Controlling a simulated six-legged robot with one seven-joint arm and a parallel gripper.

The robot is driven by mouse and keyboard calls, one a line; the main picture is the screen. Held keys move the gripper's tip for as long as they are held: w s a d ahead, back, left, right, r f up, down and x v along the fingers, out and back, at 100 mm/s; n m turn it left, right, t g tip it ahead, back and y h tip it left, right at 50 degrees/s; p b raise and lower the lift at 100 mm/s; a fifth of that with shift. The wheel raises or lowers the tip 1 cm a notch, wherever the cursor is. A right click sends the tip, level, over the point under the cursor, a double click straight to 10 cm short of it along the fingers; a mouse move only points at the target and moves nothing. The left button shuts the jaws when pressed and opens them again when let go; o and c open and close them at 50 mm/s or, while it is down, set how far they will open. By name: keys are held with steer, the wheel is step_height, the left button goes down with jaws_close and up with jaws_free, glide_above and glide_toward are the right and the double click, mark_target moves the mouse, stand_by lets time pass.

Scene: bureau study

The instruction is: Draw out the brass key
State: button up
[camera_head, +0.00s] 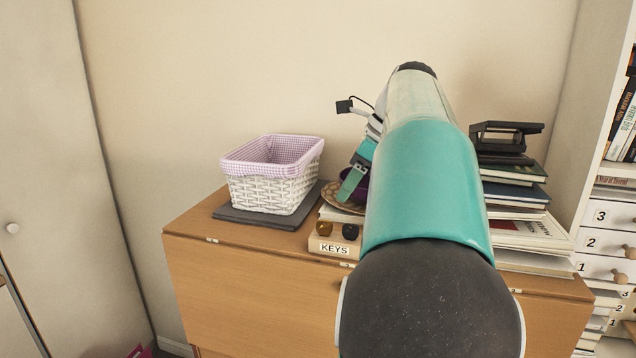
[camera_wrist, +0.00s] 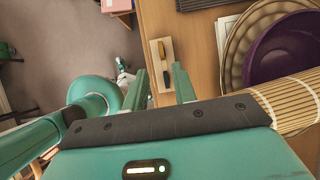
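A pale wooden block labelled KEYS (camera_head: 333,246) sits at the front edge of the wooden bureau top. A brass key (camera_head: 323,229) stands in its left part, with a dark key (camera_head: 350,231) to its right; only their heads show. In the wrist view, the brass key (camera_wrist: 161,49) and dark key (camera_wrist: 166,79) lie along the block (camera_wrist: 154,61). My gripper (camera_wrist: 162,70) is open, its two teal fingers apart on either side of the block's line in that view. Nothing is between the fingers. In the head view my gripper (camera_head: 353,178) shows partly, above and behind the block.
A white wicker basket (camera_head: 268,193) with a lilac lining stands on a dark mat to the left. A purple bowl (camera_wrist: 287,50) sits on a woven plate (camera_wrist: 234,58) near my gripper. Stacked books (camera_head: 516,195) stand at the right. My arm hides the bureau's middle.

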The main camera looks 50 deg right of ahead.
mark_target(327, 221)
steer(key=shift+s+d, duration=0.2)
steer(key=shift+d, duration=0.25)
steer(key=shift+w+a+f, duration=0.35)
steer(key=shift+a+f, duration=0.1)
steer(key=shift+f, duration=0.5)
steer(key=shift+x, duration=3.5)
steer(key=shift+w+r, duration=0.1)
jaws_close()
steer(key=shift+r, duration=3.05)
